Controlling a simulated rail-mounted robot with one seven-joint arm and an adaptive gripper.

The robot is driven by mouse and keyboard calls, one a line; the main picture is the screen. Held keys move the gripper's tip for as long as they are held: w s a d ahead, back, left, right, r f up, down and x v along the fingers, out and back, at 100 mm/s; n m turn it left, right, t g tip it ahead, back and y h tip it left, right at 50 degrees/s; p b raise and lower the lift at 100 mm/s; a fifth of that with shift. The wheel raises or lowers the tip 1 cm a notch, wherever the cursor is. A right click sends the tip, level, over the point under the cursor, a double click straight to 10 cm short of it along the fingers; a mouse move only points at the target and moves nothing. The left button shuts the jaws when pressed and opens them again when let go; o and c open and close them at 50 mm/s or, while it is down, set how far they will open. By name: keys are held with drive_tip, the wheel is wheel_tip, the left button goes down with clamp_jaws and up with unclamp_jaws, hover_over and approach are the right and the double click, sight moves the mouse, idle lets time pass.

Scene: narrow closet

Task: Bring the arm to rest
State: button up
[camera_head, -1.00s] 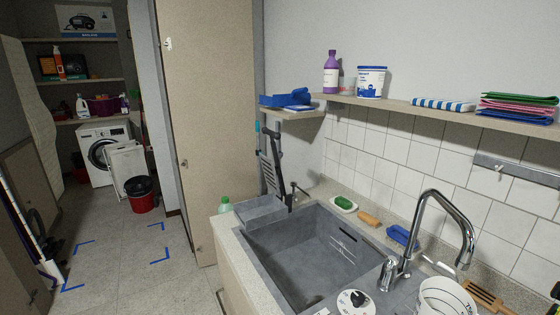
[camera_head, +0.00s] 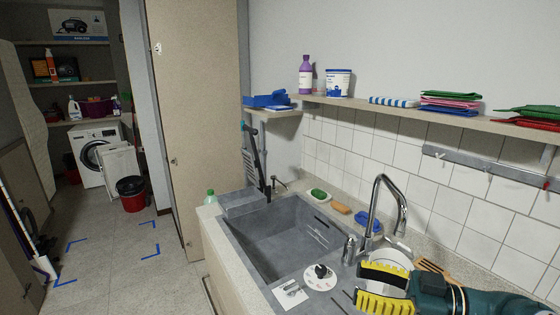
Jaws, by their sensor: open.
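My gripper (camera_head: 378,287), with yellow ribbed finger pads, is in the lower right of the head view. It is open, with its fingers pointing left over the counter beside the sink. A white round container (camera_head: 392,260) shows partly behind the fingers; I cannot tell whether they touch it. The teal arm end enters from the right edge, and the rest of my arm is out of view.
The grey sink (camera_head: 285,240) with its chrome tap (camera_head: 375,205) is left of my gripper. A round white disc with a black knob (camera_head: 320,275) lies on the counter. A shelf (camera_head: 385,110) runs above. The floor (camera_head: 130,265) at left is mostly clear.

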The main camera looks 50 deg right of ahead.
drive_tip(key=w+a+f+n+g+y, duration=0.1)
drive_tip(key=w+a+n+g+y, duration=0.1)
drive_tip(key=w+a, duration=0.85)
drive_tip(key=w+a+f+n+g+y, duration=0.1)
drive_tip(key=w+a+n+g+y, duration=0.15)
drive_tip(key=w+a, duration=0.8)
drive_tip(key=a+r+t+h, duration=0.1)
drive_tip(key=a+r, duration=0.1)
drive_tip(key=a, duration=0.8)
drive_tip(key=a+r+t+h, duration=0.1)
drive_tip(key=a+r, duration=0.1)
drive_tip(key=a, duration=0.8)
drive_tip(key=s+d+r+m+t+h, duration=0.3)
drive_tip(key=s+r+t+h, duration=0.1)
drive_tip(key=s+r, duration=0.15)
drive_tip(key=s+d+r+m+t+h, duration=0.4)
drive_tip(key=r, duration=0.3)
wheel_tip(320, 180, up, 39)
drive_tip(key=m+p, duration=0.1)
drive_tip(key=p, duration=3.7)
drive_tip(key=shift+s+d+f, duration=0.2)
